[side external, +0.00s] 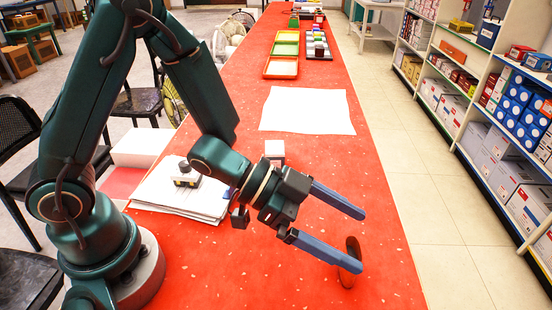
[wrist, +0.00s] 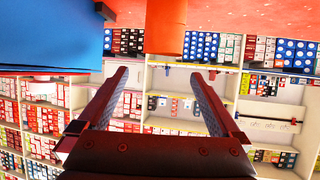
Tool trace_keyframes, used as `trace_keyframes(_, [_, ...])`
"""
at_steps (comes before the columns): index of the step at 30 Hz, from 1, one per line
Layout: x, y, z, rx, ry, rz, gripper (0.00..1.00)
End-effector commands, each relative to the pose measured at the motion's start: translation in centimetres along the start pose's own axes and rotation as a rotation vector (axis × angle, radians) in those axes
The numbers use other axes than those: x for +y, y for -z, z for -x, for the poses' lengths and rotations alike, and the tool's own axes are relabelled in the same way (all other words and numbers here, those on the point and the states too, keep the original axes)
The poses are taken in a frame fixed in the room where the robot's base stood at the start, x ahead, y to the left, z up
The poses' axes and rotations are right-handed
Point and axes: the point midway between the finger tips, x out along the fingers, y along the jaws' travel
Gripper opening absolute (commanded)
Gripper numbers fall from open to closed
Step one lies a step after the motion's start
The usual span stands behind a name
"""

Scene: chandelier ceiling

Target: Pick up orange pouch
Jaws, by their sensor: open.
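A reddish-brown, flattened oval thing (side external: 350,262) stands on its edge on the red counter; it may be the orange pouch, though its colour is dark here. My gripper (side external: 360,241) reaches low over the counter with its two blue fingers wide apart. The lower finger's tip overlaps this thing; I cannot tell whether they touch. In the wrist view, an orange-red shape (wrist: 165,28) hangs from the top edge, above the gap between the open fingers (wrist: 160,73). Nothing shows between the fingers there.
A white cube (side external: 275,150) stands behind my gripper. A paper stack (side external: 185,192) with a small dark object (side external: 187,175) lies to the left. A white sheet (side external: 307,110) and coloured trays (side external: 281,67) lie farther back. A large blue shape (wrist: 50,35) fills the wrist view's upper left.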

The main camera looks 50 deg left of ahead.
Motion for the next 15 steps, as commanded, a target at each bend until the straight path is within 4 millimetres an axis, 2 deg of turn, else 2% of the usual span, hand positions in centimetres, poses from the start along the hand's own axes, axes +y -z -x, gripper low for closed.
trace_keyframes(1, [0.0,-1.4,-0.5,-0.009,0.000,0.011,1.00])
trace_keyframes(6, [0.0,-3.9,-1.8,-0.005,0.000,0.003,1.00])
trace_keyframes(15, [0.0,-5.2,-3.0,0.000,0.000,-0.007,1.00])
